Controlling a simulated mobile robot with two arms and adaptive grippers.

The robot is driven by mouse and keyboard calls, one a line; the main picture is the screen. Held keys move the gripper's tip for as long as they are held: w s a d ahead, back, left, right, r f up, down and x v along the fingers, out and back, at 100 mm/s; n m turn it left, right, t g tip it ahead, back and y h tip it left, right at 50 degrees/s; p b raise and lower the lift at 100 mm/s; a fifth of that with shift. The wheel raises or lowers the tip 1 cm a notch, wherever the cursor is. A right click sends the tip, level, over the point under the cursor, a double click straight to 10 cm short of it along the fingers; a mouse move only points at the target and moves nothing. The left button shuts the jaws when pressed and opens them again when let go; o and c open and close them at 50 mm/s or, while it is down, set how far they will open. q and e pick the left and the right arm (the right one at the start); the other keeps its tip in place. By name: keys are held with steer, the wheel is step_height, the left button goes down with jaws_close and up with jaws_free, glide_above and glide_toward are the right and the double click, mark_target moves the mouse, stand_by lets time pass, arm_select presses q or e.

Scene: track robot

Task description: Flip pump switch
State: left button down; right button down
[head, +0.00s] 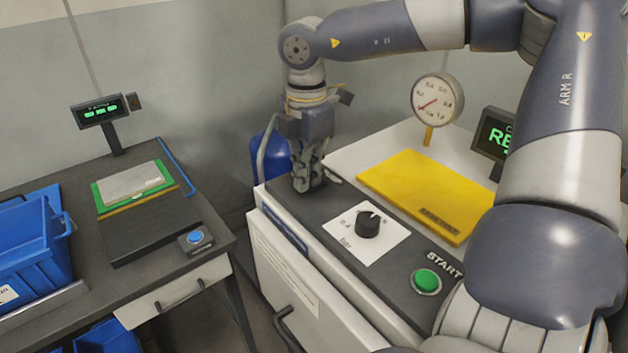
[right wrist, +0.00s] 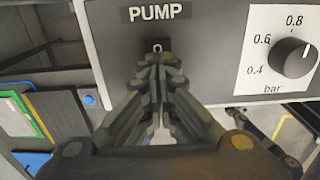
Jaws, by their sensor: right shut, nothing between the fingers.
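The pump switch (right wrist: 157,46) is a small black rocker with an "O" mark, below the PUMP label (right wrist: 156,14) in the right wrist view. My right gripper (right wrist: 158,62) is shut with nothing in it, its fingertips right at the switch's lower edge. I cannot tell whether they touch it. In the head view my right gripper (head: 308,188) points down at the far left corner of the machine's dark panel (head: 398,290) and hides the switch. My left gripper is out of view.
A pressure knob (head: 368,224), a green START button (head: 427,281), a yellow plate (head: 420,192) and a gauge (head: 437,99) are on the machine. A display (head: 493,133) is partly behind my right arm. A bench with a blue bin (head: 30,250) and blue button (head: 195,238) stands left, across a gap.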

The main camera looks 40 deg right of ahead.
steer(key=shift+w+r+p, duration=0.1)
steer(key=shift+r+p, duration=0.25)
steer(key=shift+r, duration=0.15)
steer(key=shift+r+p, duration=1.25)
steer(key=shift+r, duration=1.65)
